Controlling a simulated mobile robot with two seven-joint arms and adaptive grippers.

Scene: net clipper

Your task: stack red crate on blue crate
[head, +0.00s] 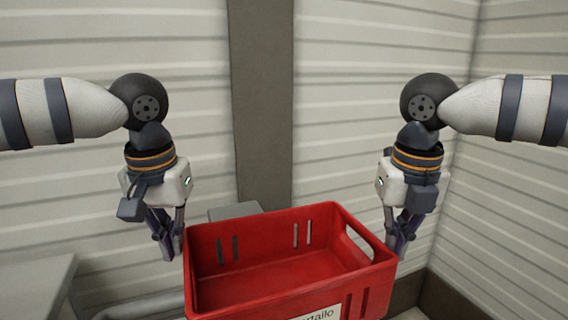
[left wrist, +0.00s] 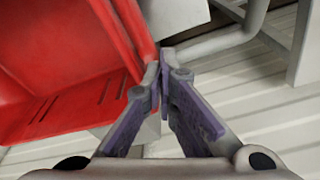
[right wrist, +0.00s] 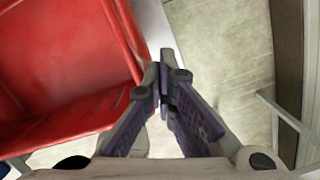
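The red crate (head: 290,290) is open-topped and empty, with a white label on its front and a handle slot in its right end. My left gripper (head: 168,252) is just left of its left end, fingers pointing down. My right gripper (head: 398,248) is just outside its right end. Both grippers look shut, with fingertips together and nothing visible between them. The crate's wall is beside the fingertips in the left wrist view (left wrist: 70,70) and right wrist view (right wrist: 65,70); whether they touch it is unclear. What bears the red crate is hidden.
A grey surface (head: 35,285) is at the lower left, with a grey pipe (head: 150,302) beside it. A grey box-like thing (head: 235,211) stands behind the crate. Pale ribbed walls (head: 350,100) and a dark post (head: 262,100) close off the back.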

